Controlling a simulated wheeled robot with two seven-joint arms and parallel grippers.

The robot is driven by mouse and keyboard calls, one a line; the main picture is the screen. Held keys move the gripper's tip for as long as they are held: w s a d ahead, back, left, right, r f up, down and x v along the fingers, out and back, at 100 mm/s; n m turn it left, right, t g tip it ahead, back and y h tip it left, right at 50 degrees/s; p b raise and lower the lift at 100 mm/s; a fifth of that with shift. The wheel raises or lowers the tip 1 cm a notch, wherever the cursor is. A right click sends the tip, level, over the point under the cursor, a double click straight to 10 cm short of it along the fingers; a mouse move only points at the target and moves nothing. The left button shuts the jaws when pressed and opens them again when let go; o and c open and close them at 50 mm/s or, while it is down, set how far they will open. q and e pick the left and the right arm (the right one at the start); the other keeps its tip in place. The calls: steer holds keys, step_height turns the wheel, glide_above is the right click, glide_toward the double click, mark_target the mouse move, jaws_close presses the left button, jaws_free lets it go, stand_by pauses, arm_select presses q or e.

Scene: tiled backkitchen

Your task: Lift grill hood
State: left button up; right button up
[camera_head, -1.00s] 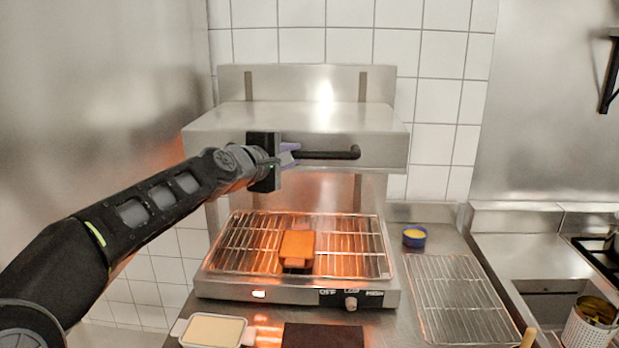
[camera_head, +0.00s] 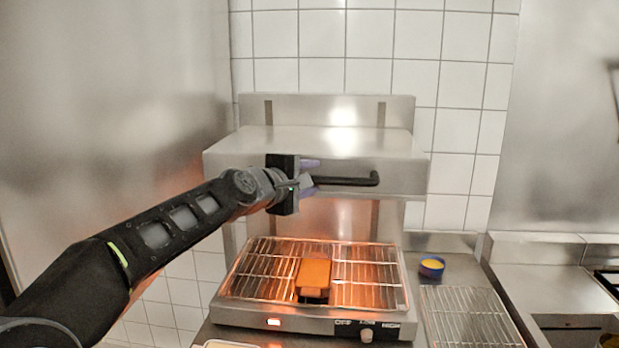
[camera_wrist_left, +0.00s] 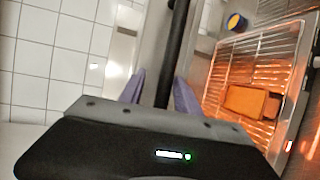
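The grill hood (camera_head: 325,143) is a steel box raised above the grill (camera_head: 370,319), with a clear gap between them. Its black bar handle (camera_head: 350,181) sticks out from the front. My left gripper (camera_head: 314,177) is at the left part of this handle. In the left wrist view, the purple fingers of the left gripper (camera_wrist_left: 160,88) stand apart on either side of the handle (camera_wrist_left: 173,50), with a visible gap. The left end of the handle is hidden by the gripper. My right gripper is not in view.
A small blue bowl (camera_head: 431,268) and a cooling rack (camera_head: 470,312) stand to the right. A steel wall (camera_head: 110,110) is close on the left; tiles are behind.

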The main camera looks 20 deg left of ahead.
arm_select(q)
steer(key=shift+s, duration=0.25)
steer(key=b+v, duration=0.2)
steer(key=v, duration=0.5)
steer(key=shift+b, duration=0.35)
steer(key=shift+s+r, duration=0.1)
steer(key=shift+s, duration=0.05)
